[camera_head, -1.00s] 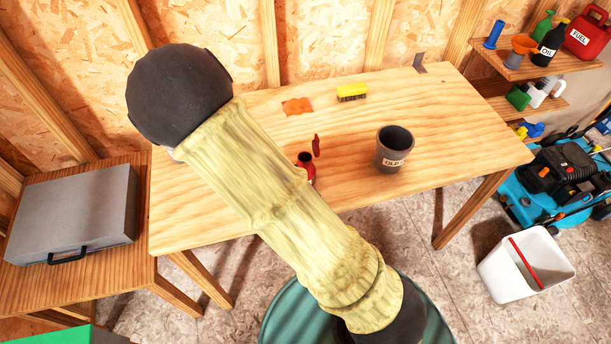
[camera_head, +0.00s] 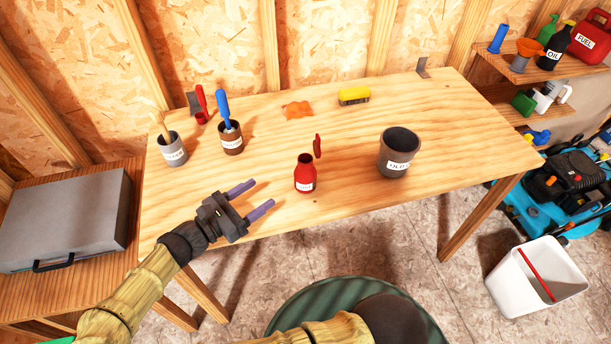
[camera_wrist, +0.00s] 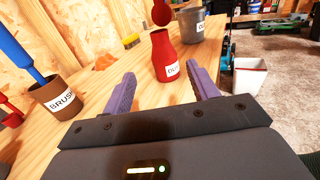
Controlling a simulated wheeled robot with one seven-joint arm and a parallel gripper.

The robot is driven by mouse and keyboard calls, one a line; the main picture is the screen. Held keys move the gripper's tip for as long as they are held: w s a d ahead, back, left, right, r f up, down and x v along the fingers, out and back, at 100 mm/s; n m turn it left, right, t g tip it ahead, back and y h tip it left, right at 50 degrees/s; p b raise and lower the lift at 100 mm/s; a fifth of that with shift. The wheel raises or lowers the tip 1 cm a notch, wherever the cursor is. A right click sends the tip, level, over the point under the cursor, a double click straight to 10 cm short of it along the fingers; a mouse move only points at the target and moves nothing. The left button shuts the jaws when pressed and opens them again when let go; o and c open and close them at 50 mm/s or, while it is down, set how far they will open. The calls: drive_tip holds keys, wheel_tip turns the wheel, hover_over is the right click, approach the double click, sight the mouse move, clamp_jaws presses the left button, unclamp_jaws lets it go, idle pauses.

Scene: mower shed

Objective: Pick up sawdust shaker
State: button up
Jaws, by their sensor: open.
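The red bottle-shaped shaker (camera_head: 305,174) stands upright near the front edge of the wooden bench, with a white label too small to read fully. In the wrist view the shaker (camera_wrist: 163,54) stands ahead, between the two purple fingers in the picture, its label partly readable as "DU". My gripper (camera_head: 262,193) is open and empty, left of the shaker and apart from it, with its fingers pointing towards it.
On the bench (camera_head: 370,227) are a grey "OLD" cup (camera_head: 397,150) to the right, a brown cup (camera_head: 231,142) and a grey cup (camera_head: 173,151) at left, a yellow brush (camera_head: 354,96) and an orange cloth (camera_head: 297,109). Bare wood lies between gripper and shaker.

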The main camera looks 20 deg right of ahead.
drive_tip(key=shift+d, duration=0.15)
approach(311, 158)
drive_tip(key=w+d, duration=0.1)
drive_tip(key=w+d+f, duration=0.1)
drive_tip(key=d, duration=0.1)
drive_tip(key=w+d+f, duration=0.1)
drive_tip(key=shift+w+d+f+p, duration=0.1)
drive_tip(key=shift+w+d+p, duration=0.1)
drive_tip(key=shift+d+p, duration=0.15)
drive_tip(key=shift+d, duration=0.1)
drive_tip(key=x, duration=0.4)
drive_tip(key=shift+d+r, duration=0.2)
drive_tip(key=shift+r, duration=0.15)
drive_tip(key=shift+w+d, duration=0.2)
drive_tip(key=shift+d, duration=0.1)
drive_tip(key=c, duration=1.1)
